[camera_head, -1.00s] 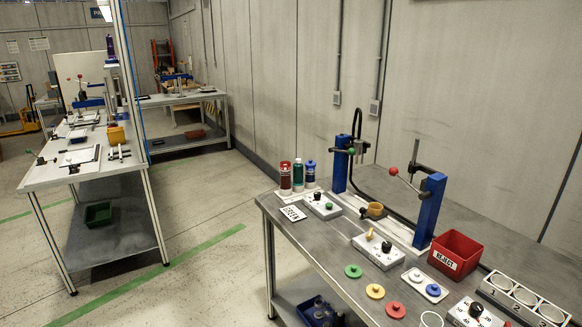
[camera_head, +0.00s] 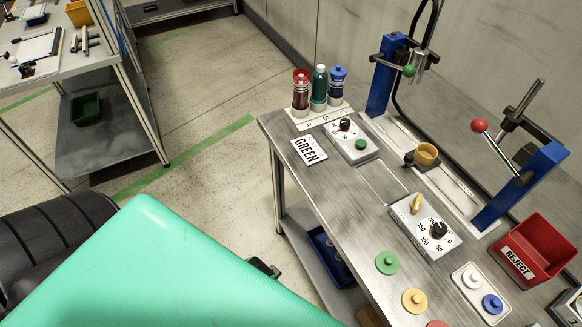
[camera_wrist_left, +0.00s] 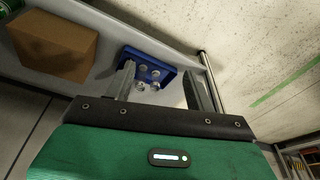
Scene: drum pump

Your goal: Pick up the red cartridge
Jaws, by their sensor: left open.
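The red cartridge (camera_head: 300,92) stands upright at the left end of a white holder (camera_head: 318,117) marked A, B and C, at the far left corner of the bench. A green cartridge (camera_head: 319,86) and a blue cartridge (camera_head: 337,88) stand beside it to the right. In the left wrist view my left gripper (camera_wrist_left: 162,76) is open, its two fingers apart with nothing gripped. It faces the lower shelf. In the head view my green left arm fills the lower left, and the gripper is mostly hidden. The cartridges are not in the wrist view. My right gripper is not in view.
A GREEN card (camera_head: 309,151) and a control box (camera_head: 352,142) lie near the holder. Blue press posts (camera_head: 386,75) and a red REJECT bin (camera_head: 535,250) stand along the bench. A blue tray (camera_wrist_left: 168,68) and brown box (camera_wrist_left: 52,45) sit on the lower shelf.

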